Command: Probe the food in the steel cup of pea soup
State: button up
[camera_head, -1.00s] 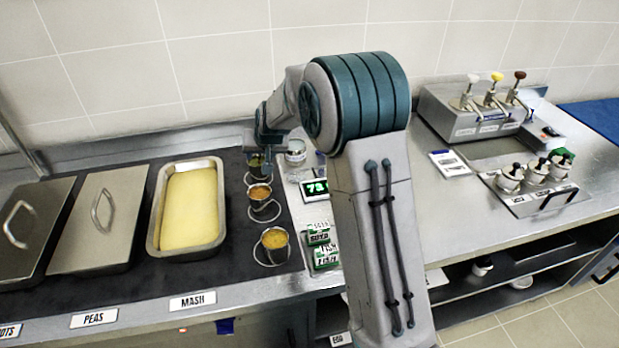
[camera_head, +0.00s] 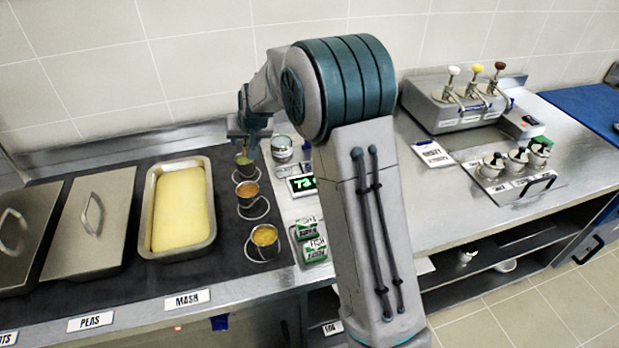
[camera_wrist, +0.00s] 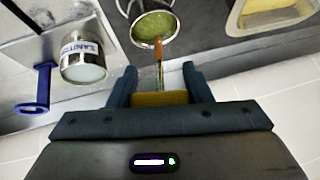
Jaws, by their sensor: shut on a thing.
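The steel cup of pea soup (camera_head: 244,166) is the rearmost of three cups on the dark mat; its green soup shows well in the wrist view (camera_wrist: 154,26). My gripper (camera_head: 249,130) is above this cup in the head view. In the wrist view, my gripper (camera_wrist: 160,80) is shut on a yellow-bodied probe (camera_wrist: 159,99). Its thin stem points toward the green cup, and its end overlaps the cup's near rim. I cannot tell whether the tip touches the soup. A display reading 73 (camera_head: 302,186) stands right of the cups.
Cups of orange soup (camera_head: 247,190) and yellow soup (camera_head: 265,240) stand in front in wire rings. A sanitizer tub (camera_wrist: 83,62) is beside the green cup. A tiled wall is behind.

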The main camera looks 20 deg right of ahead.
jog(key=shift+r+p, duration=1.2)
jog(key=shift+r, duration=1.2)
